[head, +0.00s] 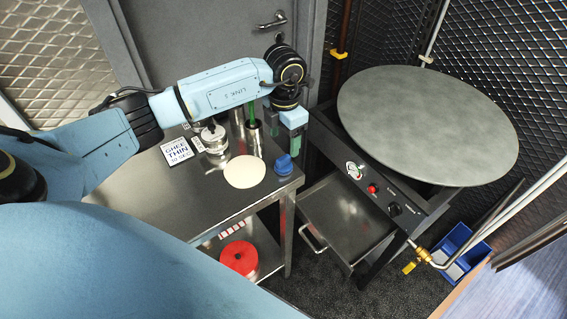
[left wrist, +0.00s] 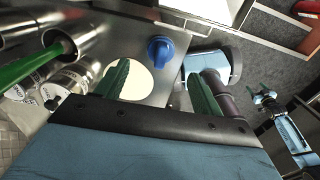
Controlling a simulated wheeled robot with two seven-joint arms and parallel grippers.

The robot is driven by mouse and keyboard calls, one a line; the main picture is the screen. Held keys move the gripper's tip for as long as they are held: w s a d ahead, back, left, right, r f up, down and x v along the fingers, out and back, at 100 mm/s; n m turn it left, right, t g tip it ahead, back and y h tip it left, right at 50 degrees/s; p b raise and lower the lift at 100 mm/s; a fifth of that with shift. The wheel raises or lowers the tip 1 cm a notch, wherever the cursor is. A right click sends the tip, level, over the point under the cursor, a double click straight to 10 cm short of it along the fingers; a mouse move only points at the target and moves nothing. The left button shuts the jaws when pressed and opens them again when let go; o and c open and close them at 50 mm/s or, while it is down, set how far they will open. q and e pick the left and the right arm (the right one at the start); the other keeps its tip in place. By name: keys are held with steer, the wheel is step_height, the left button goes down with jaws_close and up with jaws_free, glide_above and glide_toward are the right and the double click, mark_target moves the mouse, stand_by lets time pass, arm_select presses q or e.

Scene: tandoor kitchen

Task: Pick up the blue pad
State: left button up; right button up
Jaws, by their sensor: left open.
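The blue pad (head: 284,165) is a small, rounded blue piece with a raised grip on top. It rests near the right edge of the steel table (head: 215,205). In the left wrist view the blue pad (left wrist: 160,50) shows just beyond and between the green fingers. My left gripper (head: 294,138) points down above the table, close to the pad on its far side. In the left wrist view the left gripper (left wrist: 160,84) is open, its fingers well apart with nothing between them.
A pale flat round (head: 245,172) lies left of the pad. Steel pots (head: 213,136) and a green-handled tool in a cup (head: 253,120) stand behind it. A large round griddle (head: 430,125) is at right. A red round item (head: 239,257) sits on the lower shelf.

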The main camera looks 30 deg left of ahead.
mark_target(284, 157)
arm_select(q)
steer(key=f, duration=0.3)
steer(key=f+p, duration=0.1)
steer(key=f, duration=0.3)
steer(key=shift+s+f, duration=0.2)
steer(key=shift+f, duration=0.1)
steer(key=c, duration=1.2)
steer(key=shift+r, duration=0.15)
step_height(284, 157, up, 10)
steer(key=shift+f+b, duration=0.1)
steer(key=shift+b, duration=0.3)
